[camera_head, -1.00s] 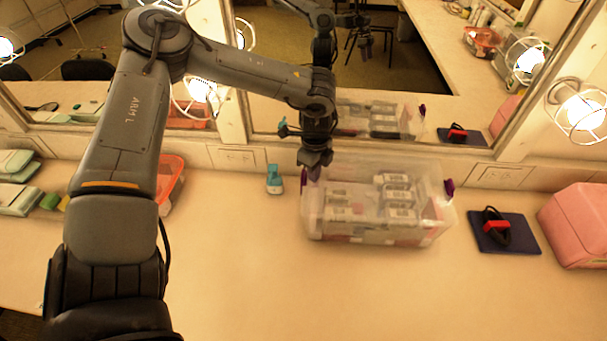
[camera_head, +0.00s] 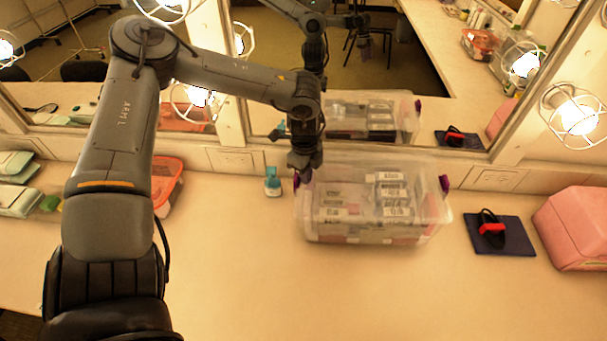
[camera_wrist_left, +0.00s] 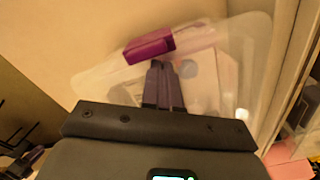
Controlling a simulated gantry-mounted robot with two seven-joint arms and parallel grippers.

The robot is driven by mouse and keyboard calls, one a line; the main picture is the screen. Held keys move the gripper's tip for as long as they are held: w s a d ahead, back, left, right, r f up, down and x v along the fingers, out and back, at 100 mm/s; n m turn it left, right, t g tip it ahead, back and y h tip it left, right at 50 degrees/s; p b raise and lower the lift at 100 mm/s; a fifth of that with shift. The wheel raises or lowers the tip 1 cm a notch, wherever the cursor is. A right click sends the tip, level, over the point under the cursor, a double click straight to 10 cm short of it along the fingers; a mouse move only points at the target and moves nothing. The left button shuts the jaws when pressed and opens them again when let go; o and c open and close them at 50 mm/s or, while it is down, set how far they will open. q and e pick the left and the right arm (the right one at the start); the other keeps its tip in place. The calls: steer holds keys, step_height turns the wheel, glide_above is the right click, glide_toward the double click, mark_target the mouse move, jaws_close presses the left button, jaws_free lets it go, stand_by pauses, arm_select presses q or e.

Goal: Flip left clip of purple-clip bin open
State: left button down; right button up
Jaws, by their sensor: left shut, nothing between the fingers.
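The clear plastic bin (camera_head: 425,212) stands on the counter with several white labelled boxes inside. Its right purple clip (camera_head: 444,183) sticks out at the right end. The left purple clip shows in the left wrist view (camera_wrist_left: 149,46) as a block on the bin's edge; in the head view it is mostly hidden by my gripper. I cannot tell how far the left clip is turned. My left gripper (camera_head: 303,174) is at the bin's left end, fingers shut and empty. In the wrist view its fingertips (camera_wrist_left: 159,66) are right beside the clip, contact unclear. My right gripper is out of view.
A teal bottle (camera_head: 272,182) stands left of the bin, and an orange container (camera_head: 166,185) is behind my left arm. A dark pad with a red-and-black item (camera_head: 491,232) and a pink case (camera_head: 575,225) are to the right. The mirror is close behind. The front counter is clear.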

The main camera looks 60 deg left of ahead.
arm_select(q)
steer(key=s+a+f+p, duration=0.2)
steer(key=s+a, duration=0.2)
steer(key=s, duration=0.1)
steer(key=shift+s+f, duration=0.3)
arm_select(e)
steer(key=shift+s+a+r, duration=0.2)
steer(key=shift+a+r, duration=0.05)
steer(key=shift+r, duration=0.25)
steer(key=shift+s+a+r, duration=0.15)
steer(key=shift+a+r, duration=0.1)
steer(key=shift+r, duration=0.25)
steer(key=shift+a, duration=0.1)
arm_select(q)
steer(key=shift+d+r+p, duration=0.1)
steer(key=shift+p, duration=0.2)
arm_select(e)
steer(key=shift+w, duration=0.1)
arm_select(q)
step_height(320, 180, up, 6)
steer(key=w+d+p, duration=0.1)
steer(key=p, duration=0.2)
steer(key=shift+d+r, duration=0.2)
steer(key=shift+r, duration=0.05)
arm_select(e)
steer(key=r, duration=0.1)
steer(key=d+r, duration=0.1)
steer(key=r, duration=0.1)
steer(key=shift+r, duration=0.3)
